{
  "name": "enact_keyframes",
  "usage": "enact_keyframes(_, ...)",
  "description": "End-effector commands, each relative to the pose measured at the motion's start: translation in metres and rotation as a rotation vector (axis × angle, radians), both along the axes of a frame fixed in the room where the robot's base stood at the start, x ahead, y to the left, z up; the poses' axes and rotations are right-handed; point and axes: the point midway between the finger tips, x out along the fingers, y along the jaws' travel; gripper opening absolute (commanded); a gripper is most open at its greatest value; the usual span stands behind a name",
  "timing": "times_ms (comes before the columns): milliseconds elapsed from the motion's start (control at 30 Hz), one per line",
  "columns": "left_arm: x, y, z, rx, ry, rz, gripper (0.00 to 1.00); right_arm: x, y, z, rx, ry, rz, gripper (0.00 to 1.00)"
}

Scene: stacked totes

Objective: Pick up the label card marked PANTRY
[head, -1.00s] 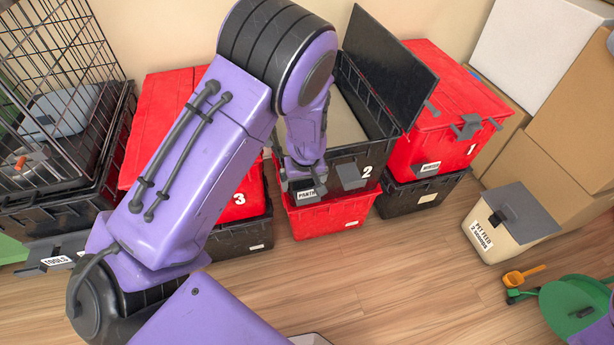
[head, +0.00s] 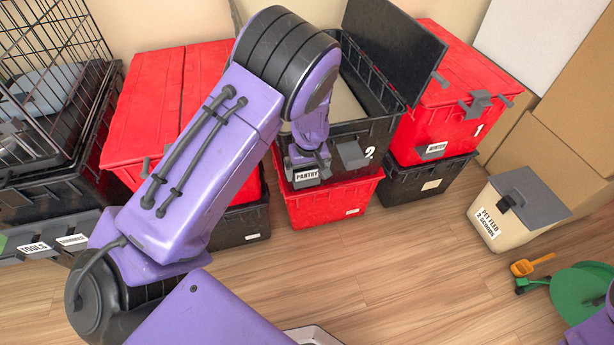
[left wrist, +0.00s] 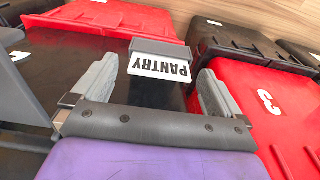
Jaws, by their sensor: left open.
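The white label card marked PANTRY (head: 307,175) sits in a grey holder at the front of the black tote marked 2 (head: 372,138). It also shows upside down in the left wrist view (left wrist: 160,68). Whether a finger touches the card or holder cannot be told. My right gripper is not in view.
The black tote's lid (head: 400,45) stands open. Red tote (head: 330,203) is below it. Pet-feed bin (head: 490,225), orange scoop (head: 522,267) and wire crate (head: 50,40) are around.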

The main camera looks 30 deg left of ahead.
Motion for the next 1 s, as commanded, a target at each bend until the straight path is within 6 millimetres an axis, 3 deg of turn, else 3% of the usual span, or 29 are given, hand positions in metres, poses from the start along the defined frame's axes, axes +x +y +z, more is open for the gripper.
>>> enact_keyframes(100, 0.0, 0.0, 0.002, 0.0, 0.0, 0.0, 0.97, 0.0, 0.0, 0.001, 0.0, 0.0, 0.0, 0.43)
enact_keyframes(267, 0.0, 0.0, 0.002, 0.0, 0.0, 0.0, 0.45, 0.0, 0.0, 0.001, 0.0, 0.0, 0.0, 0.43)
enact_keyframes(667, 0.0, 0.0, 0.011, 0.0, -0.001, 0.0, 0.45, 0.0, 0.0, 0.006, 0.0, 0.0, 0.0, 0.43)
enact_keyframes(833, -0.001, 0.0, 0.042, 0.0, -0.001, 0.0, 0.45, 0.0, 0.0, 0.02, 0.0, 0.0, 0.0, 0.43)
enact_keyframes(1000, -0.037, -0.003, 0.085, -0.001, -0.002, 0.002, 0.45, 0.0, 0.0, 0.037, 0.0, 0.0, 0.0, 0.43)
